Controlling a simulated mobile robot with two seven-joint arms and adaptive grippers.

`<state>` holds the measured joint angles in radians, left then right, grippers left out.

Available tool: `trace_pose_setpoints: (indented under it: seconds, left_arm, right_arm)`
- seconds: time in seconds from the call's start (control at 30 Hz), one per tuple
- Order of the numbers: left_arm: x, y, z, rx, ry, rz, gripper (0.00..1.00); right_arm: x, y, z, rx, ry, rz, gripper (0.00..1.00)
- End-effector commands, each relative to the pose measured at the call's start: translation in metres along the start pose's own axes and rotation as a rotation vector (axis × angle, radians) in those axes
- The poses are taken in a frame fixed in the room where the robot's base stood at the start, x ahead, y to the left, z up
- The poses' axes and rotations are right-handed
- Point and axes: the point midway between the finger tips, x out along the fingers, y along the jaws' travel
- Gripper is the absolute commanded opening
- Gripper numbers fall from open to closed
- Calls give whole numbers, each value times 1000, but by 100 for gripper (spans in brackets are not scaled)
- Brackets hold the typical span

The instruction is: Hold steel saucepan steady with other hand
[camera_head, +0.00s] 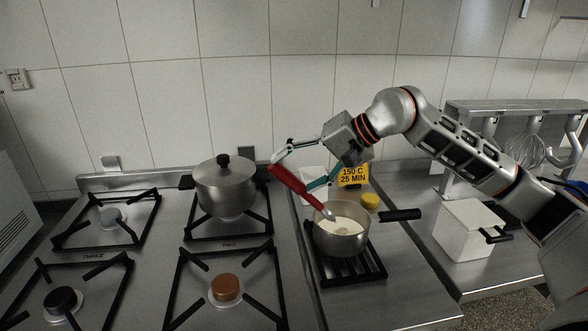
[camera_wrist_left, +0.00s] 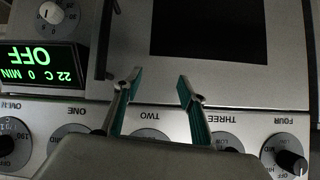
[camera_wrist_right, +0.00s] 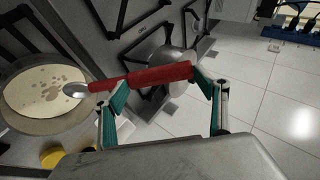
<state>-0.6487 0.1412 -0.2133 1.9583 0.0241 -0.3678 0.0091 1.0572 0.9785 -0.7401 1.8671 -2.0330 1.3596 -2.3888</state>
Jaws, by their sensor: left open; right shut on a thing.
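The steel saucepan (camera_head: 356,243) sits on a black grate at the right end of the stove. Its black handle (camera_head: 400,215) points right, and it holds a pale creamy mix. My right gripper (camera_head: 290,178) is above and left of the saucepan, shut on the red handle of a spoon (camera_wrist_right: 140,78). The spoon's metal end reaches into the mix, also seen in the right wrist view. My left gripper (camera_wrist_left: 160,76) is open and empty, in front of the stove's knob panel. It does not show in the head view, and no gripper holds the saucepan handle.
A lidded steel pot (camera_head: 225,187) stands on the back burner left of the saucepan. A yellow-lidded jar (camera_head: 370,201) and a yellow sign (camera_head: 353,175) are behind the saucepan. The front burners are empty.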

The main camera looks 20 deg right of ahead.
Motion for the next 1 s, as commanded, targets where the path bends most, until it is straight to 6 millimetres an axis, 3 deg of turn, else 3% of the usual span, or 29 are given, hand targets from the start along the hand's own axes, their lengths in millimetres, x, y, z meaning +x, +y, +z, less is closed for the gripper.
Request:
trace_pose_setpoints:
  seconds: [0.7, 0.9, 1.0]
  left_arm:
    - [17, 7, 38, -6, -19, 4, 41]
    - [21, 8, 44, -1, -21, 4, 41]
    - [21, 6, 40, 1, -18, 1, 41]
  right_arm:
    - [17, 51, 6, 1, 0, 0, 45]
    - [22, 66, 7, 1, 0, 1, 45]
    - [20, 62, 6, -2, 1, -1, 45]
